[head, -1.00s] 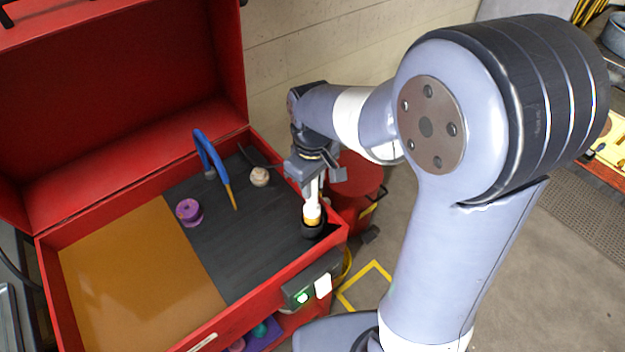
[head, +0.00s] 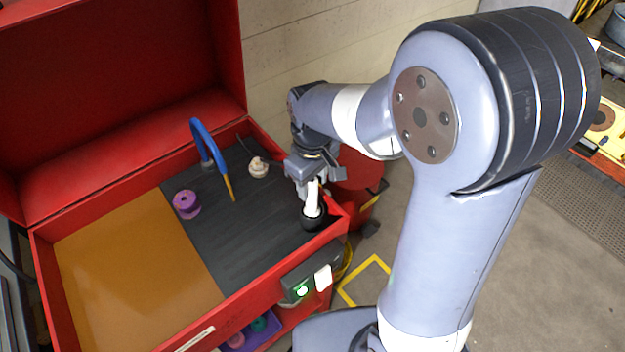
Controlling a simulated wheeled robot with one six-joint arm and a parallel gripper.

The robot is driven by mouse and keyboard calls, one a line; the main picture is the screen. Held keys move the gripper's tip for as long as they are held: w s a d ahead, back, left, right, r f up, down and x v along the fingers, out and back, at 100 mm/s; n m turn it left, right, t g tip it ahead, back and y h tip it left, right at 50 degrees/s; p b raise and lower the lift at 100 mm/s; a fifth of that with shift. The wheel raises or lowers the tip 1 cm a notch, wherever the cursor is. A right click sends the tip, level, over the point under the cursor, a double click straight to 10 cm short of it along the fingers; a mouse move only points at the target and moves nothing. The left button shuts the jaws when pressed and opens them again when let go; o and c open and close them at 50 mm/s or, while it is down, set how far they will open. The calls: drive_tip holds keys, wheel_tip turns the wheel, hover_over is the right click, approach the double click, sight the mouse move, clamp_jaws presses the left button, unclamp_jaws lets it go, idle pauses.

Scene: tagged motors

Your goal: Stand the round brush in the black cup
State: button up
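The black cup (head: 312,222) stands in the front right corner of the red case, on the dark mat. The round brush (head: 312,198) shows as a white shaft, upright or nearly so, with its lower end inside the cup. The orange part is hidden by the cup. My gripper (head: 315,182) is right above the cup, with its fingers around the upper part of the brush, and looks shut on it. The finger contact is small and partly covered by the gripper body.
The red case (head: 110,210) has an open lid at the back and a raised rim close to the cup. On the dark mat (head: 245,255) stand a purple spool (head: 187,205), a blue bent tool (head: 208,150) and a small beige piece (head: 258,167). The ochre panel (head: 130,275) is bare.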

drive_tip(key=shift+o, duration=0.5)
drive_tip(key=shift+r, duration=0.1)
wheel_tip(320, 180, up, 11)
drive_tip(key=shift+f, duration=0.2)
idle(0.5)
wheel_tip(320, 180, down, 11)
drive_tip(key=shift+r, duration=0.1)
wheel_tip(320, 180, up, 3)
drive_tip(key=shift+r+p, duration=0.1)
drive_tip(key=shift+p, duration=1.1)
drive_tip(key=shift+r+p, duration=0.3)
drive_tip(key=shift+r, duration=0.2)
drive_tip(key=shift+f, duration=0.15)
